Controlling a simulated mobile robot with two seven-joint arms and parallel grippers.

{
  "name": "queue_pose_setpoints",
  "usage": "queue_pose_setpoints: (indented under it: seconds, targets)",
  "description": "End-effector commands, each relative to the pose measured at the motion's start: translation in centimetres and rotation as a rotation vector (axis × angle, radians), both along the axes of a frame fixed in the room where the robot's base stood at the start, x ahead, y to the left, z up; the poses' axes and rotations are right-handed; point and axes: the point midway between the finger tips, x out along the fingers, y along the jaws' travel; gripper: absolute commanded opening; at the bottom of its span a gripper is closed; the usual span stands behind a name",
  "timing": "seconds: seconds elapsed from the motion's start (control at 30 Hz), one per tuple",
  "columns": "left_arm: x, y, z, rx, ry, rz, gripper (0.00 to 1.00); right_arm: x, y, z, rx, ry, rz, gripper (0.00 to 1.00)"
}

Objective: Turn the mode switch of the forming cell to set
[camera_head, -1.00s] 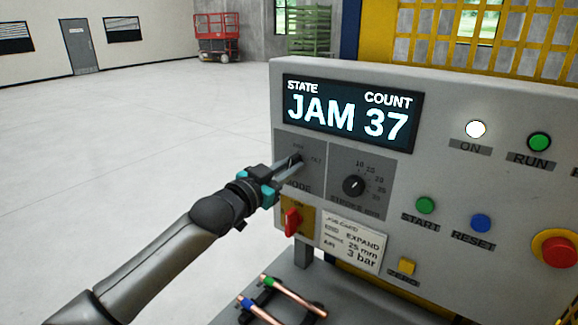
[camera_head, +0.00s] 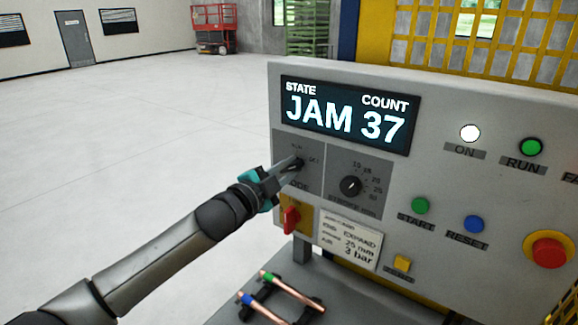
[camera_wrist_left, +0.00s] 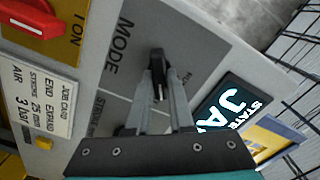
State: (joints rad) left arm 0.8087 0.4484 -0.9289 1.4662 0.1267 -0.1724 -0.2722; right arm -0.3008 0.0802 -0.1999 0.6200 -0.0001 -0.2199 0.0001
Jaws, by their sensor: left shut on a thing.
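The mode switch (camera_wrist_left: 156,62) is a black knob on a dark grey plate of the forming cell panel (camera_head: 440,110). In the head view it shows at the fingertips, partly hidden. My left gripper (camera_head: 294,166) is at the switch, its fingers shut on the knob; the left wrist view shows a fingertip on each side of it (camera_wrist_left: 160,88). The knob's exact pointing direction is hard to tell. The display (camera_head: 346,115) reads STATE JAM, COUNT 37. My right gripper is not in view.
A stroke dial (camera_head: 350,186) sits right of the switch. Below are a red switch (camera_head: 291,219) on yellow and a job card (camera_head: 349,240). Buttons and a red emergency stop (camera_head: 549,250) are at right. Copper tubes (camera_head: 292,289) lie below. The floor at left is clear.

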Motion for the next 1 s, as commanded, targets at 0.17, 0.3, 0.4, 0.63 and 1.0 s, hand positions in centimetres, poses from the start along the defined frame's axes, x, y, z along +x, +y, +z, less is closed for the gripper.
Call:
queue_pose_setpoints:
  seconds: [0.17, 0.3, 0.4, 0.63, 1.0]
  targets:
    - [0.00, 0.01, -0.11, 0.036, -0.022, 0.001, 0.00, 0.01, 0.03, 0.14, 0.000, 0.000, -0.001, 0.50]
    - [0.00, 0.01, -0.14, 0.046, -0.031, 0.001, 0.00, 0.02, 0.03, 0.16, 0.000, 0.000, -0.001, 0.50]
    - [0.00, 0.02, -0.14, 0.048, -0.033, 0.001, 0.00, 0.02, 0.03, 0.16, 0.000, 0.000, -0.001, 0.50]
    - [0.00, 0.03, -0.15, 0.048, -0.033, 0.001, 0.00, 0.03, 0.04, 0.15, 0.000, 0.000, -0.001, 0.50]
    - [-0.01, 0.01, -0.09, 0.045, -0.031, 0.000, 0.50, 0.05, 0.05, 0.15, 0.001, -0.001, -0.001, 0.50]
